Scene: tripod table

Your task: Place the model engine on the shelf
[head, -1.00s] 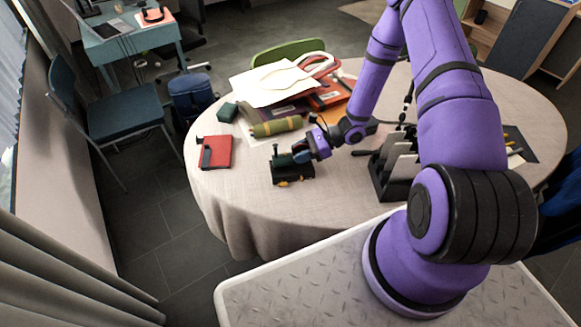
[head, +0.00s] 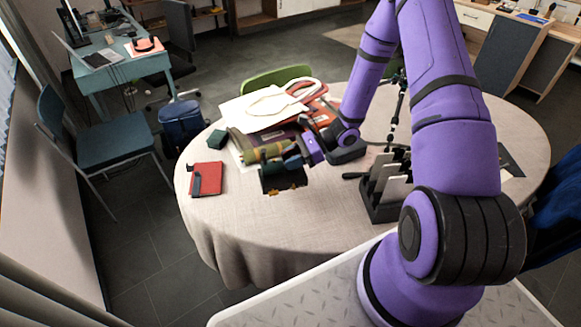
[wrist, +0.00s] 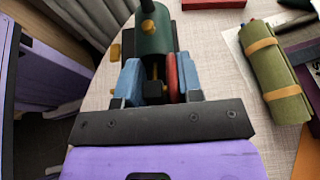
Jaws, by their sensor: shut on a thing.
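The model engine (head: 283,180) is a small dark green and black block with a round boiler, a chimney and yellow-orange parts. My gripper (head: 297,160) is shut on it and holds it above the front left part of the round table (head: 235,225). In the wrist view the blue fingers (wrist: 158,82) close on the near end of the engine (wrist: 152,38), with a red wheel-like part between them. The engine's far end runs out of the top of that view. Wooden shelf units (head: 266,18) stand at the back of the room; which one is the task's shelf I cannot tell.
On the table are a red notebook (head: 207,179), an olive roll (head: 252,152) just behind the engine, papers (head: 262,108) and a black file rack (head: 378,204). A green chair (head: 277,77) and a blue chair (head: 116,143) stand around it.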

